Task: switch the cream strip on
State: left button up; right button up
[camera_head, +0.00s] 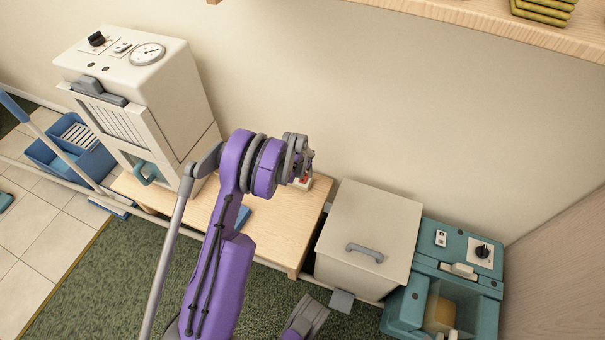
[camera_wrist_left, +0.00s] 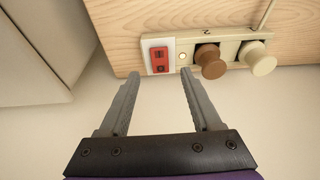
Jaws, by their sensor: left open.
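The cream strip (camera_wrist_left: 228,45) lies on the wooden table top, near its edge by the wall. At one end it has a red rocker switch (camera_wrist_left: 159,60) on a white plate, with a small pale round lamp beside it. A brown plug (camera_wrist_left: 210,62) and a cream plug (camera_wrist_left: 257,60) sit in it. In the head view only a bit of the strip (camera_head: 303,184) shows behind my left arm. My left gripper (camera_wrist_left: 160,75) is open and empty, its fingertips just short of the switch, one to each side.
The wooden table (camera_head: 287,226) stands against the wall. A white machine with a gauge (camera_head: 147,54) is at its left. A cream lidded bin (camera_head: 372,220) and a teal machine (camera_head: 470,248) stand to the right. A wooden shelf (camera_head: 480,18) overhangs at top right.

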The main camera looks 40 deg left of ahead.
pick_arm(q)
jog(key=p+v, duration=0.1)
jog(key=v, duration=0.4)
jog(key=shift+s+r, duration=0.1)
jog(key=shift+r, duration=0.3)
pick_arm(e)
jog(key=shift+s+r, duration=0.1)
jog(key=shift+r, duration=0.7)
pick_arm(q)
jog(key=shift+d, duration=0.1)
